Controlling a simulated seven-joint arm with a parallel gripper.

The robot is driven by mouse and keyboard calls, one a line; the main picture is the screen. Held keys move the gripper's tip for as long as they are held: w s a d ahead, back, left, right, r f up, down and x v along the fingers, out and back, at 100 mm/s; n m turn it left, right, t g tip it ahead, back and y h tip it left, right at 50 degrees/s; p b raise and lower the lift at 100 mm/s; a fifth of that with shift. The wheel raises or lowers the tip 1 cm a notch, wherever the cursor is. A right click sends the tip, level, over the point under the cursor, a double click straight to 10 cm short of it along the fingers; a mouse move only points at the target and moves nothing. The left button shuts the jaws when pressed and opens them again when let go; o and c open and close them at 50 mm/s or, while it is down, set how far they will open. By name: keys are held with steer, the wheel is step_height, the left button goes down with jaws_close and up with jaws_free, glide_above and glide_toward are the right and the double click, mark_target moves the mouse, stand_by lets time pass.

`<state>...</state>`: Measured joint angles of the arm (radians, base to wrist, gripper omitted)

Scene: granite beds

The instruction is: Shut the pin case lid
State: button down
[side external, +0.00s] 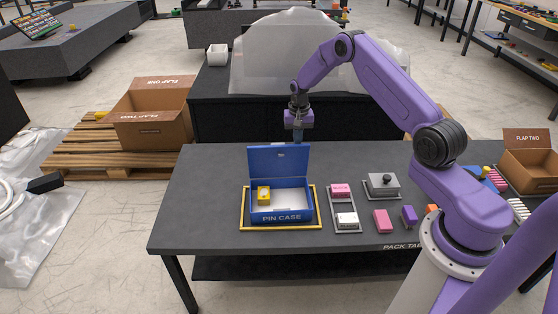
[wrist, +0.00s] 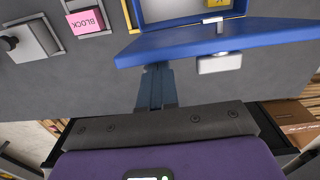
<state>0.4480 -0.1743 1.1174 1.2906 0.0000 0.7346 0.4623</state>
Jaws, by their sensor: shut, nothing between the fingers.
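The blue pin case (side external: 281,217) sits on the pack table inside a yellow outline, with its front marked PIN CASE. Its lid (side external: 278,161) stands open, roughly upright at the back edge. A yellow block (side external: 263,194) lies inside at the left. My gripper (side external: 298,136) is shut and empty, pointing down at the lid's far side near its right end. In the wrist view the shut fingers (wrist: 155,84) are close to the outer face of the lid (wrist: 200,42); I cannot tell whether they touch. A pale latch piece (wrist: 219,64) projects from the lid there.
Right of the case, a grey tray (side external: 345,209) holds a pink block (side external: 340,190) and a white block (side external: 347,220). A grey knobbed piece (side external: 383,186), a pink block (side external: 383,221) and a purple block (side external: 409,216) stand further right. The table left of the case is clear.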

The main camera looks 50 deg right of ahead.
steer(key=s+a, duration=0.2)
steer(key=shift+s+a, duration=0.2)
steer(key=shift+s, duration=0.1)
stand_by(0.4)
steer(key=shift+s+a+f, duration=0.2)
steer(key=shift+s+a, duration=0.55)
steer(key=shift+s, duration=0.1)
steer(key=shift+s+a+f, duration=0.2)
steer(key=shift+s+a, duration=0.55)
steer(key=shift+s, duration=0.1)
steer(key=shift+r, duration=0.1)
stand_by(0.4)
step_height(320, 180, up, 8)
stand_by(0.8)
